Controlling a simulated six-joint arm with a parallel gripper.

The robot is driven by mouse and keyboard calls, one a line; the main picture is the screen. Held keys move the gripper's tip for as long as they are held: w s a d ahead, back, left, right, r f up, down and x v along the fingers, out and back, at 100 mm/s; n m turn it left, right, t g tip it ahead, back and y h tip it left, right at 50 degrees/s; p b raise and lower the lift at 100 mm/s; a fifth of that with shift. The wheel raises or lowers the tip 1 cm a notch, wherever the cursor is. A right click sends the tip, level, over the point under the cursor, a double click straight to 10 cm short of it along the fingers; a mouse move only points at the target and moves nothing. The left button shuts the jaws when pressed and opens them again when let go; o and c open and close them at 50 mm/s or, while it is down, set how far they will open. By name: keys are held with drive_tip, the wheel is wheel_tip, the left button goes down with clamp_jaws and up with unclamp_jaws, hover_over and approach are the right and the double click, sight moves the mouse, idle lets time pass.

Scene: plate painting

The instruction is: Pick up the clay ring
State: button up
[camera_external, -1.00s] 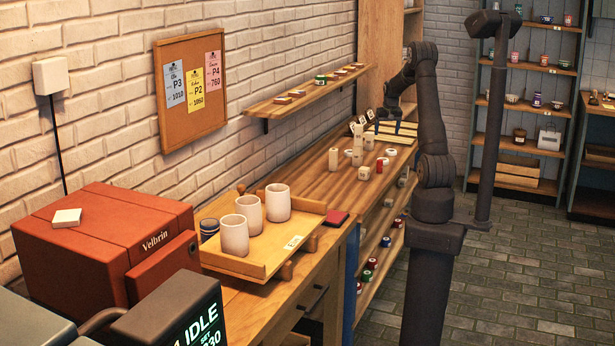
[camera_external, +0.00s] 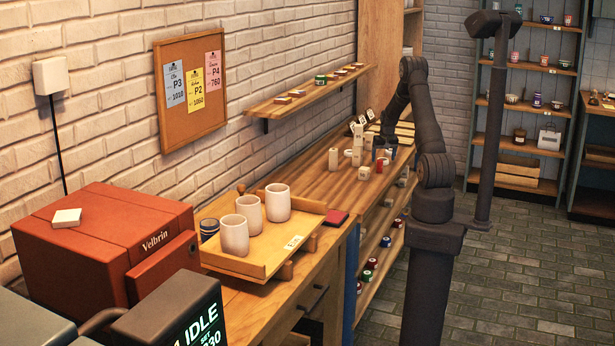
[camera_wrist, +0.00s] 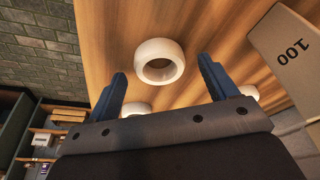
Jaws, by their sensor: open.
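The clay ring (camera_wrist: 160,48), taken to be the pale, thick-walled ring, lies on the wooden bench in the wrist view, its dark hole facing me. My gripper (camera_wrist: 162,67) is open, with one blue finger on each side of the ring in that picture. The ring appears beyond the fingertips, and I see no contact. In the external view my gripper (camera_external: 384,154) points down over the far part of the bench. I cannot make out the ring clearly there, as the gripper covers that spot.
Two pale objects, partly hidden by my gripper, show at the left (camera_wrist: 135,108) and right (camera_wrist: 250,92) in the wrist view. A card marked 100 (camera_wrist: 290,50) is at the right. In the external view, pale pieces (camera_external: 357,146) stand left of the gripper. A tray (camera_external: 262,262) holds cups.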

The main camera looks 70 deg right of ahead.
sight(386, 160)
drive_tip(key=shift+d+f, duration=0.1)
drive_tip(key=shift+f, duration=0.25)
drive_tip(key=shift+c, duration=0.5)
drive_tip(key=c, duration=1)
drive_tip(key=shift+o, duration=0.2)
drive_tip(key=shift+r, duration=0.1)
drive_tip(key=shift+r, duration=0.45)
drive_tip(key=r, duration=0.2)
drive_tip(key=s+r, duration=0.1)
drive_tip(key=r, duration=0.1)
drive_tip(key=shift+s, duration=0.1)
drive_tip(key=s+r, duration=0.6)
drive_tip(key=s, duration=0.4)
drive_tip(key=shift+s+d, duration=0.2)
